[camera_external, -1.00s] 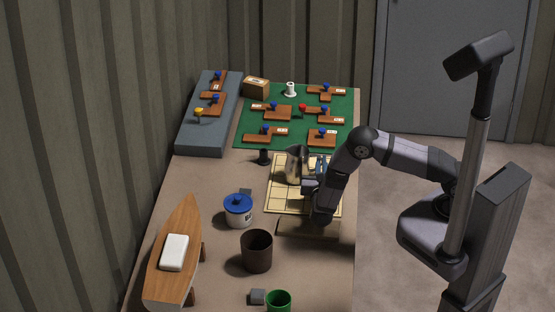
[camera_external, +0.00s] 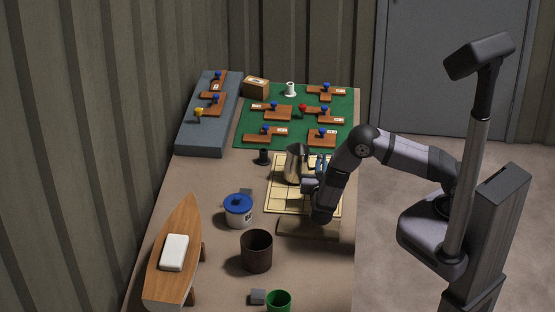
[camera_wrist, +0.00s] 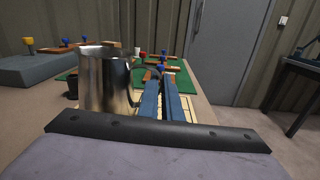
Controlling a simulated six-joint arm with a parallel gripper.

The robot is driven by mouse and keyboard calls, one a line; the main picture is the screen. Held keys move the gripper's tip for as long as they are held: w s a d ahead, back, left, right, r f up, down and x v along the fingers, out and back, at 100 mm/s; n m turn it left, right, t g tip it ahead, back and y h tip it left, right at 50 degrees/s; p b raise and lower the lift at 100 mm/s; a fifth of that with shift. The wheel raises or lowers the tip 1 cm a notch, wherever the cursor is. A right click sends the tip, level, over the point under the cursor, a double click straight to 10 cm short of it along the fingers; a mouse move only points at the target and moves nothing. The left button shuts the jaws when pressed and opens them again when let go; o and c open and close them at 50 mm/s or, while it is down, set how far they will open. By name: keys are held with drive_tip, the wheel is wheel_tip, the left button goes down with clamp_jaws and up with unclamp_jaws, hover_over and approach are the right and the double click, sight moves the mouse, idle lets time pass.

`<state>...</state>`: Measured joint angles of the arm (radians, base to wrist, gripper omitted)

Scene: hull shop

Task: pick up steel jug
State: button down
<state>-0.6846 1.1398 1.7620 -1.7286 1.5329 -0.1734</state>
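The steel jug (camera_external: 294,164) is a shiny upright metal vessel on or just above the cream gridded mat (camera_external: 279,207). I cannot tell whether its base touches the mat. My gripper (camera_external: 308,184) is at its right side, where the handle is. In the wrist view the jug (camera_wrist: 104,80) fills the left, beside my gripper's two blue-grey fingers (camera_wrist: 162,84). The fingers are close together, with a narrow gap, at the jug's handle side. They appear shut on the handle; the exact contact is partly hidden.
A dark small cup (camera_external: 264,157) stands left of the jug. A blue-lidded pot (camera_external: 238,212), a dark brown cup (camera_external: 257,252) and a green cup (camera_external: 279,301) stand nearer. A green mat (camera_external: 287,134) with wooden pieces lies behind. A boat-shaped board (camera_external: 186,225) is at left.

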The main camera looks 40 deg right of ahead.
drive_tip(key=shift+r+b, duration=0.65)
drive_tip(key=shift+r, duration=3.95)
drive_tip(key=shift+r, duration=0.15)
